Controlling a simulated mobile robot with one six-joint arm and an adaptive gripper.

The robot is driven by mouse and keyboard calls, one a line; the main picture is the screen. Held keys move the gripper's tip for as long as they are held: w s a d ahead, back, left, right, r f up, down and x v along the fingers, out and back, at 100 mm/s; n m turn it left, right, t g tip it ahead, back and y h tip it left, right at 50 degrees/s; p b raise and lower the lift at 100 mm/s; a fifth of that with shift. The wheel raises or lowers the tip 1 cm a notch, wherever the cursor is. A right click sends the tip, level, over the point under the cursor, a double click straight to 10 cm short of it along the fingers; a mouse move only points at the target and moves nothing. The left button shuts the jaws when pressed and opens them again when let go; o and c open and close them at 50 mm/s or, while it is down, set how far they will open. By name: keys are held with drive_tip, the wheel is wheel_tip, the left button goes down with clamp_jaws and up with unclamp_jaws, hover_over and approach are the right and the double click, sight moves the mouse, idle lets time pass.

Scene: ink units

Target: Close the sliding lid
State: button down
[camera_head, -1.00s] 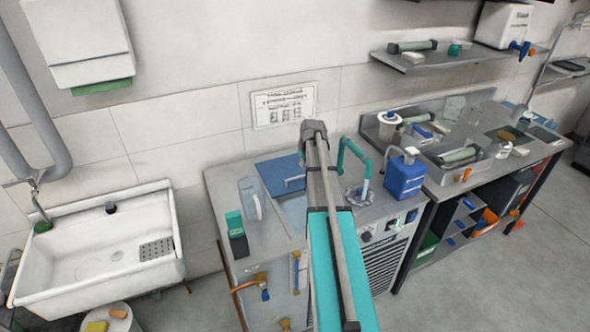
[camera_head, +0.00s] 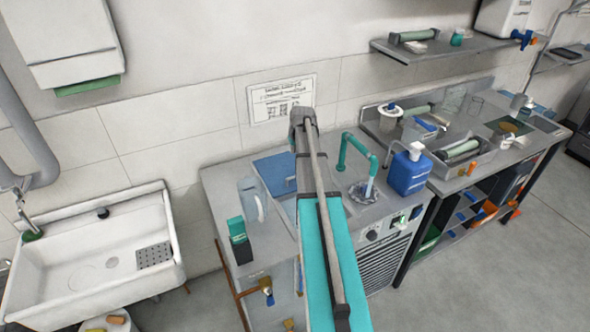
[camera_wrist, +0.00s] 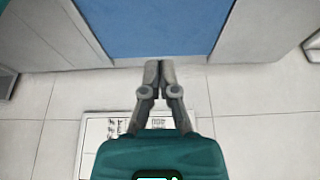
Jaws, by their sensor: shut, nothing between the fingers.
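The blue sliding lid (camera_head: 272,172) lies at the back of the grey counter unit's top (camera_head: 225,180). My arm covers its right part, so its handle is hidden. A paler strip shows in front of the lid, mostly behind my arm; I cannot tell how far the opening extends. In the wrist view, a flat blue surface, apparently the lid (camera_wrist: 150,25), lies between grey edges. My gripper (camera_wrist: 158,66) is shut and empty, its fingertips near the blue surface's edge in the picture; contact cannot be told. In the head view my arm reaches over the unit and the fingers are hidden.
A clear jug (camera_head: 251,200) and a teal-and-black box (camera_head: 239,240) stand left of the lid. A teal tap (camera_head: 358,155) and a blue bottle (camera_head: 408,170) stand to the right. The wall with a notice (camera_head: 281,98) is close behind.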

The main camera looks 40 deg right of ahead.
drive_tip(key=shift+s+d+f, duration=0.1)
drive_tip(key=shift+f, duration=0.05)
drive_tip(key=b, duration=1)
hover_over(295, 180)
drive_tip(key=w+d, duration=0.1)
drive_tip(key=w, duration=0.3)
wheel_tip(295, 180, down, 10)
drive_tip(key=shift+d+r, duration=0.1)
drive_tip(key=shift+r, duration=0.1)
drive_tip(key=shift+s+a+f, duration=0.1)
drive_tip(key=shift+s+a, duration=0.15)
drive_tip(key=shift+s, duration=0.75)
drive_tip(key=shift+s+a, duration=0.2)
drive_tip(key=shift+s, duration=0.75)
drive_tip(key=shift+a, duration=0.15)
